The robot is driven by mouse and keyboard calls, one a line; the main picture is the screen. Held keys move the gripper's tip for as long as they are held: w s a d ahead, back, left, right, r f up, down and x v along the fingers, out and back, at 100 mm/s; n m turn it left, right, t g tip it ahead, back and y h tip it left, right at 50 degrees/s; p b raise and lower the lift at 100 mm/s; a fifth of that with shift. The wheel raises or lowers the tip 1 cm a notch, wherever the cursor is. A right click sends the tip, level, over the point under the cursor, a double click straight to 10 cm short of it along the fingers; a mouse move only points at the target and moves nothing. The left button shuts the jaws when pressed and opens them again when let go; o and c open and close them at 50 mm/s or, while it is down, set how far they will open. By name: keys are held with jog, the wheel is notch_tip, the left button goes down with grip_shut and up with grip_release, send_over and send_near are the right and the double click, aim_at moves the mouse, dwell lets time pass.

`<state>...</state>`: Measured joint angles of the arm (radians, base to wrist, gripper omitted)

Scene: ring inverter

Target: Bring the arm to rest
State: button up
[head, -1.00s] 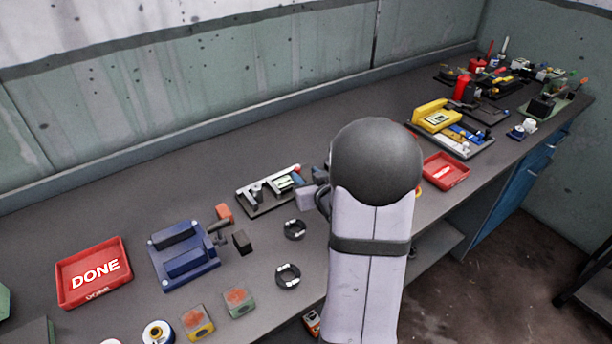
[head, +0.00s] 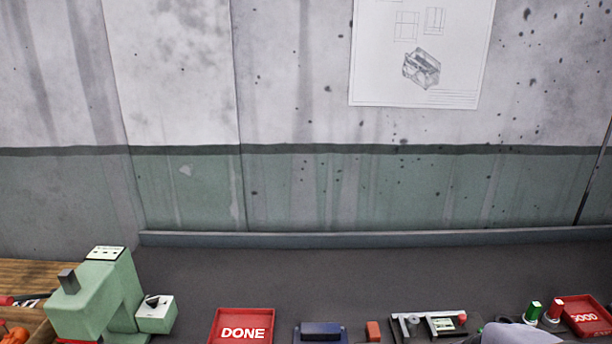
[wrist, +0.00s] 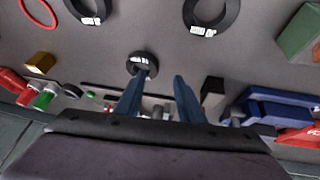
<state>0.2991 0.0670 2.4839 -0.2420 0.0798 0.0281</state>
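My gripper (wrist: 160,80) shows in the wrist view with its two blue fingers apart and nothing visible between them. A dark ring with a white label (wrist: 142,66) appears just beyond the left fingertip; I see no grip on it. Two more dark rings, one at the upper left (wrist: 86,12) and one at the top middle (wrist: 210,16), lie on the bench. In the head view only a pale part of my arm shows at the bottom right; the gripper is out of that view.
The head view shows a green machine (head: 92,297), a red DONE tray (head: 226,322), a blue fixture (head: 321,328), a measuring fixture (head: 428,324) and a red GOOD tray (head: 590,320) along the bench. The bench behind them is clear up to the wall.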

jog(key=s+a+g, duration=0.1)
jog(key=s+a, duration=0.3)
jog(key=s+a+r+g+y, duration=0.1)
jog(key=s+a+g, duration=0.1)
jog(key=s, duration=0.3)
jog(key=s+a+n+g+p, duration=0.1)
jog(key=s+a+g, duration=0.1)
jog(key=s+a, duration=0.3)
jog(key=shift+a+r+y, duration=0.3)
jog(key=shift+r+y, duration=0.05)
jog(key=shift+y, duration=0.05)
